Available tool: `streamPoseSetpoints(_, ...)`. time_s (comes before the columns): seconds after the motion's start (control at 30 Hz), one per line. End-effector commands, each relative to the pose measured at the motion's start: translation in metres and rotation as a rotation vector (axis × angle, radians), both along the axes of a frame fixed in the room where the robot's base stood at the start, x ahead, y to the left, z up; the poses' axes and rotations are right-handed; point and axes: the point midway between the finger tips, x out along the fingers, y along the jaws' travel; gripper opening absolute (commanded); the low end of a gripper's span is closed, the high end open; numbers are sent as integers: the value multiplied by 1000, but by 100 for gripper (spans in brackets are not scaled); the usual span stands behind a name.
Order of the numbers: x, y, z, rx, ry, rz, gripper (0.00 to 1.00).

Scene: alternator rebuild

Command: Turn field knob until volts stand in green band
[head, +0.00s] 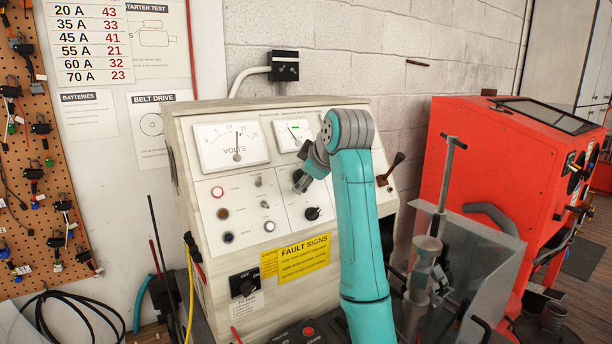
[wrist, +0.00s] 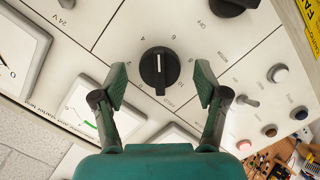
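The field knob (wrist: 160,68) is black and round with a white pointer line and a numbered dial. In the wrist view it sits between my gripper's (wrist: 161,84) two green fingers, which stand wide apart with a gap on each side. In the head view my gripper (head: 300,180) is at the panel and hides this knob. The volts meter (head: 229,148) is at the panel's upper left. Its needle stands nearly upright, close to the left of a small green mark; I cannot tell exactly whether it touches the band.
The cream test bench panel (head: 240,240) carries a second meter (head: 292,133), another black knob (head: 312,213), toggles and lamps. In the wrist view a black OFF knob (wrist: 232,5) and a toggle (wrist: 246,100) are near the fingers. A red machine (head: 470,170) stands right.

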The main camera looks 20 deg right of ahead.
Motion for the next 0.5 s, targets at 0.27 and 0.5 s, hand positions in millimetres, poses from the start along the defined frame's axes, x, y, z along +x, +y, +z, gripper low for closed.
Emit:
streamPoseSetpoints(0.27, -3, 0, 3, 0, -1, 0, 73)
streamPoseSetpoints(0.5, -29, -4, 24, 1, -3, 0, 73)
